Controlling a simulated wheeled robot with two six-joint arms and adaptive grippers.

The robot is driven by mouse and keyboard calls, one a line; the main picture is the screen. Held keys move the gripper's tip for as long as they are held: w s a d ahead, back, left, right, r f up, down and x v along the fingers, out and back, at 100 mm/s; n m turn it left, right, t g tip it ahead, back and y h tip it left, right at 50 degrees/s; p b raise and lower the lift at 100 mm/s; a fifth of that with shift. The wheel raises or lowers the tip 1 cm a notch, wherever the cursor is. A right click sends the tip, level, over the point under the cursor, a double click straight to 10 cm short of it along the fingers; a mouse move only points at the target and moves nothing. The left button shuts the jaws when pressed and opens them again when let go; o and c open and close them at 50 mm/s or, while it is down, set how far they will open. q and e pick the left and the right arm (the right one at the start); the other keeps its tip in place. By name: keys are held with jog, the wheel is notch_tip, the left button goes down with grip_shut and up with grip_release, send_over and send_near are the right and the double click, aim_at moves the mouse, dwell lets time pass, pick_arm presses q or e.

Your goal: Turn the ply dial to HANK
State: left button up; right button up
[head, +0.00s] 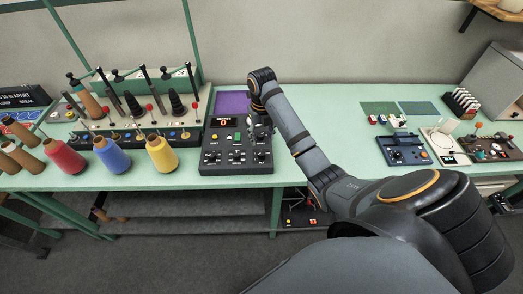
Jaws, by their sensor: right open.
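A dark control panel (222,168) sits on the green bench near the middle of the head view. It has a small lit red display (223,122), a green button and several dark knobs (237,156). The labels are too small to read, so I cannot tell which knob is the ply dial or where it points. My right arm reaches in from the right, and its gripper (254,122) points down over the panel's upper right part. It is open; the arm and wrist partly hide that corner. I cannot tell whether the fingers touch a knob. My left gripper is out of view.
Red (64,157), blue (111,156) and yellow (162,154) yarn cones stand left of the panel, before a spindle rack (140,125). A purple mat (231,102) lies behind it. A blue device (404,150) stands further right. Bare bench (335,125) lies between.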

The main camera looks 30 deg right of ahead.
aim_at(261, 153)
notch_tip(261, 153, down, 6)
jog(key=b, duration=0.3)
jog(key=shift+w+a, duration=0.15)
jog(key=shift+f+p, duration=0.3)
jog(key=shift+f, duration=0.55)
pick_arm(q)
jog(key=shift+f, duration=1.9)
pick_arm(e)
jog(key=shift+f, duration=0.5)
